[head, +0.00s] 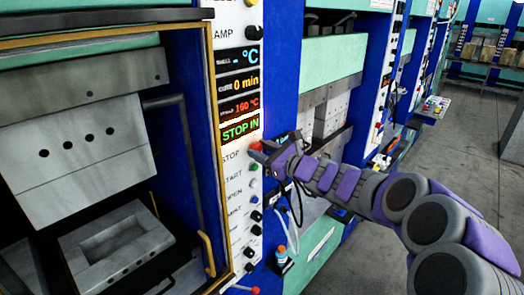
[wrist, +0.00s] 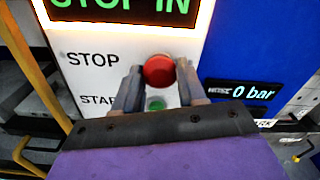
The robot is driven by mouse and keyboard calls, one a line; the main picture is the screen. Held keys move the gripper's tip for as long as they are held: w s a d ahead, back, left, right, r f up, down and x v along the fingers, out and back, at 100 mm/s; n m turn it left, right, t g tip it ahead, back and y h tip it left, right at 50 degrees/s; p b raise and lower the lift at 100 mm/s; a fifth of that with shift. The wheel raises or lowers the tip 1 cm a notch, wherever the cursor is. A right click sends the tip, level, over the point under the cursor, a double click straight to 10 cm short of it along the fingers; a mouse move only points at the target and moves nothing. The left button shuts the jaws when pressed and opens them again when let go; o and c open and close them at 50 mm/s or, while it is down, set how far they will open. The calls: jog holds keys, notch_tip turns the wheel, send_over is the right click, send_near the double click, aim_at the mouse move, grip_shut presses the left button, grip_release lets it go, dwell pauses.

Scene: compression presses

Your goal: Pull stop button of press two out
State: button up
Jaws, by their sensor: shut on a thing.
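The red stop button (wrist: 158,70) sits on the white control panel (wrist: 85,35) beside the printed word STOP. In the head view the button (head: 255,146) shows at the tip of my gripper (head: 264,152). In the wrist view the two fingers of my gripper (wrist: 160,84) stand on either side of the button and are shut on it. The display (head: 240,129) above it reads STOP IN. The green start button (wrist: 156,103) lies just below, between the fingers.
Further knobs (head: 256,216) run down the panel. A yellow-edged door frame (head: 213,150) stands to the left, around the open press. A blue panel with a pressure display (wrist: 240,92) is to the right. Open grey floor (head: 450,130) lies at the right.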

grip_shut()
jog(key=shift+d, duration=0.1)
jog(key=shift+s+d, duration=0.5)
jog(key=shift+f, duration=0.1)
jog(key=o, duration=0.7)
grip_release()
jog(key=o, duration=0.5)
jog(key=shift+d, duration=0.25)
jog(key=shift+c, duration=0.2)
